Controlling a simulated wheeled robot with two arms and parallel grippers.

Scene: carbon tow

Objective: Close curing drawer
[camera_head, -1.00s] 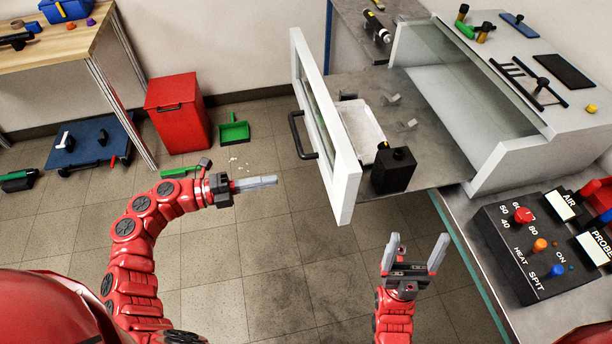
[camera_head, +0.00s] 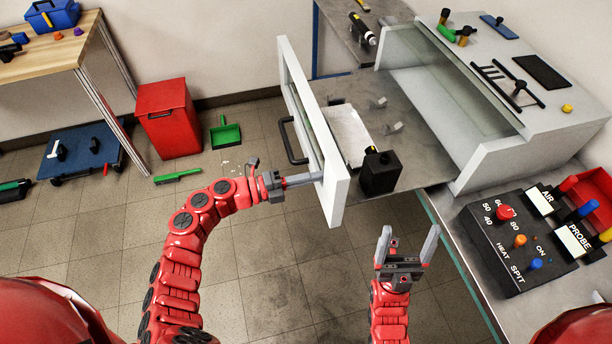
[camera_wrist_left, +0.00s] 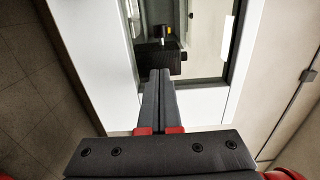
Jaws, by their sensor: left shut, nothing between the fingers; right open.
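The curing drawer stands pulled out of the grey cabinet (camera_head: 545,125). Its white front frame (camera_head: 335,190) has a glass pane and a black handle (camera_head: 289,140). On the drawer floor (camera_head: 415,155) are a white sheet (camera_head: 349,135), a black block (camera_head: 380,173) and small grey pieces. My left gripper (camera_head: 318,177) is shut and empty, its fingertips at the outer face of the drawer front, right of the handle's near end. The left wrist view shows the closed fingers (camera_wrist_left: 157,100) over the white frame; contact is hard to judge.
A control box (camera_head: 520,240) with knobs sits on the bench at right. A red bin (camera_head: 170,120), a green dustpan (camera_head: 225,133) and a green brush (camera_head: 177,176) are on the floor at left. A wooden table (camera_head: 60,62) stands back left.

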